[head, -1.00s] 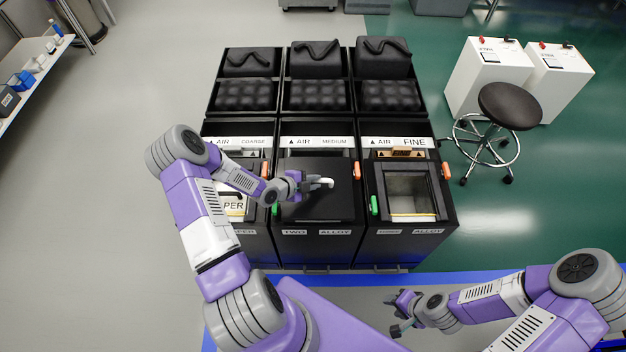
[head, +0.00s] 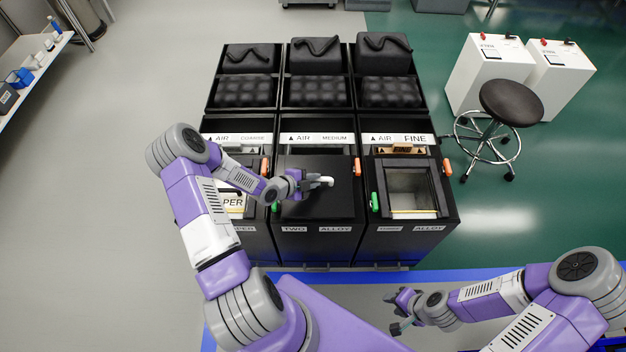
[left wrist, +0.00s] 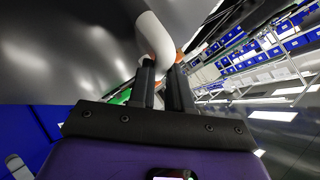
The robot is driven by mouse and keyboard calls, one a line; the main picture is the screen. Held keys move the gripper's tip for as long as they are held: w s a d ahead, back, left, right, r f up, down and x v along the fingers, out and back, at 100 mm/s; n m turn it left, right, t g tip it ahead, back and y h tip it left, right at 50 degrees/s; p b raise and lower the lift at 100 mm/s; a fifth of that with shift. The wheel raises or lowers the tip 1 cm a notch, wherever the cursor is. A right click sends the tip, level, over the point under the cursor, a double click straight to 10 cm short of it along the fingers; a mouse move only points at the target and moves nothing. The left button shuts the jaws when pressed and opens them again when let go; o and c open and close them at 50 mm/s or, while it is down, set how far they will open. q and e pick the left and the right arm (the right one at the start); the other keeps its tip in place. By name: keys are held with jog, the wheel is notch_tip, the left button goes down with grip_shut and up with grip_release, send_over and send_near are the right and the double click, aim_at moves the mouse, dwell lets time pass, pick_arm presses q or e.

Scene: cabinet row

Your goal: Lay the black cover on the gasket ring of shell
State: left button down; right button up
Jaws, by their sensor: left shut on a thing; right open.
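The black cover (head: 335,204) is a flat dark plate over the top of the middle shell (head: 318,249), whose labels read TWO and ALLOY. My left gripper (head: 312,184) is shut on the white handle (head: 326,181) of the cover. In the left wrist view the white handle (left wrist: 155,38) is between the fingers of the left gripper (left wrist: 160,80), beside the dark cover surface (left wrist: 60,50). The gasket ring is hidden under the cover. Whether the cover touches it cannot be told. My right gripper (head: 397,312) is open and empty, low at the right, away from the cabinets.
The right cabinet (head: 412,232), marked FINE, has an open chamber. The left cabinet (head: 252,240), marked COARSE, is partly behind my left arm. Green and orange clips (head: 357,167) stand beside the openings. A stool (head: 510,103) and white boxes (head: 490,66) stand at the right.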

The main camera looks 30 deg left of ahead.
pick_arm(q)
jog(key=c, duration=1)
grip_release()
jog(key=shift+s+f, duration=0.1)
jog(key=p+v, duration=0.2)
jog(key=v, duration=0.5)
jog(key=shift+s+a, duration=0.1)
